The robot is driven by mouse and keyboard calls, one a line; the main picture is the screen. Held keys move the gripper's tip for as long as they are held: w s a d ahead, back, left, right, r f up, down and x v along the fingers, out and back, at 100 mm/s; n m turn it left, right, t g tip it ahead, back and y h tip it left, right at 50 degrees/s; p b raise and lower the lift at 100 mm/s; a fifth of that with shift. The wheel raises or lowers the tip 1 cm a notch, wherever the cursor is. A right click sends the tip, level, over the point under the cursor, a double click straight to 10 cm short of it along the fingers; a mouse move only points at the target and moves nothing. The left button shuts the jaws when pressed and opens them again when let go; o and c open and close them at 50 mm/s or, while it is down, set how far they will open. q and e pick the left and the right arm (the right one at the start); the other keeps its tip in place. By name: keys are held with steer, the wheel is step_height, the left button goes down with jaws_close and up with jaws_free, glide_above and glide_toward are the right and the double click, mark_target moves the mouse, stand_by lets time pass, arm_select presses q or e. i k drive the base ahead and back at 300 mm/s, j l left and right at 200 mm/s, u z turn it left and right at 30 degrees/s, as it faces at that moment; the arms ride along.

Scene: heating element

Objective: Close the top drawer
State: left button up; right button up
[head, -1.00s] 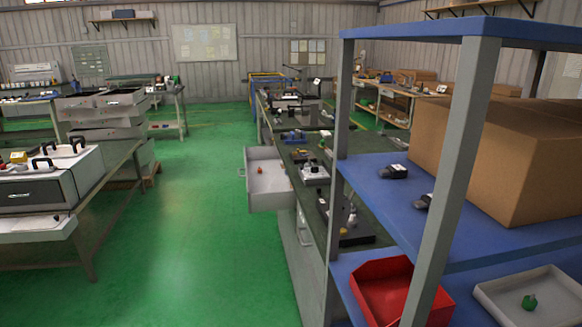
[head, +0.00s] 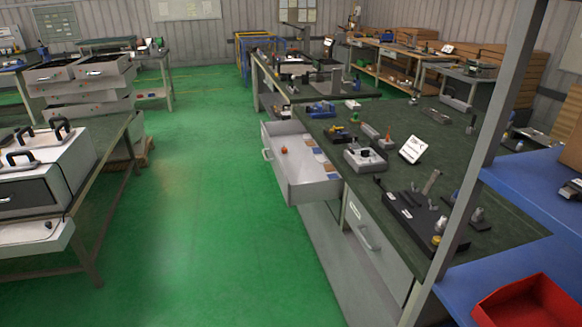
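The open top drawer (head: 315,190) is light grey and sticks out to the left from under the dark green workbench top (head: 440,160). Its handle (head: 267,154) is on its left-facing front. Inside lie a small red-orange object (head: 284,150) and some flat brown and blue pieces. A second drawer front with a handle (head: 368,238) is shut, nearer to me on the same bench. Neither of my grippers shows in the head view.
A blue shelf rack with a grey post (head: 470,190) and a red bin (head: 530,305) stands close at the right. Another bench with a white box unit (head: 50,165) is at the left. The green floor (head: 200,210) between them is clear.

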mark_target(304, 173)
steer(key=i+j+z, duration=0.1)
steer(key=i+j, duration=0.55)
steer(key=i+j+z, duration=0.1)
steer(key=i+z, duration=0.3)
steer(key=i+j+z, duration=0.2)
steer(key=z, duration=0.25)
